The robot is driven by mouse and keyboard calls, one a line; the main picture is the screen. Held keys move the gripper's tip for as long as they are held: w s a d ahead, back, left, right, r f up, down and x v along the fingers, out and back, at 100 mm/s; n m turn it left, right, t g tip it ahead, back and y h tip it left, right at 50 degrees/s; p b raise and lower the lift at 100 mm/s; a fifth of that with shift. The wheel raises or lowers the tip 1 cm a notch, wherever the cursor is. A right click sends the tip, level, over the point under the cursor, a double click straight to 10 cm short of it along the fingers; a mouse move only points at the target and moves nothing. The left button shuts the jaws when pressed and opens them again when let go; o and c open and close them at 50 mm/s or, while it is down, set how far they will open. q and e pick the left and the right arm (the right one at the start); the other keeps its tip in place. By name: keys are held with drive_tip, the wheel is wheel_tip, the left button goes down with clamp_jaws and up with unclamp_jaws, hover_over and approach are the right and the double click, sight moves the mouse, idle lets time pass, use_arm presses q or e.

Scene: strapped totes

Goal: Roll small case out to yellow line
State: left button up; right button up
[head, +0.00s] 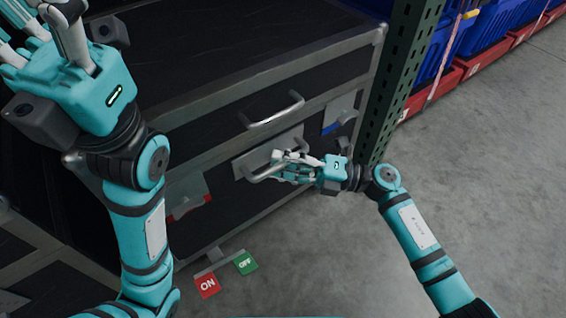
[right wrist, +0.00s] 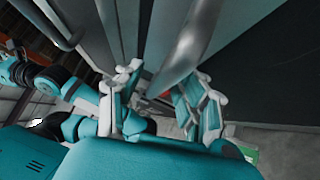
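A black case with metal edges (head: 226,126) fills the middle of the head view. Its front has an upper silver handle (head: 275,115) and a lower silver handle (head: 250,174). I cannot tell whether the case is one unit or stacked parts. My right gripper (head: 290,165) is at the lower handle. In the right wrist view its fingers (right wrist: 168,88) are spread, with a silver handle bar (right wrist: 188,55) between them and visible gaps. My left gripper (head: 42,38) is raised at the top left, fingers spread and empty, partly cut off by the frame. No yellow line shows.
A green perforated rack post (head: 401,75) stands right beside the case. Blue totes (head: 480,35) and red bins (head: 480,62) line the back right. A red ON plate (head: 207,285) and green OFF plate (head: 245,262) sit low at the case's front. Concrete floor at right is clear.

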clamp_jaws()
idle(0.6)
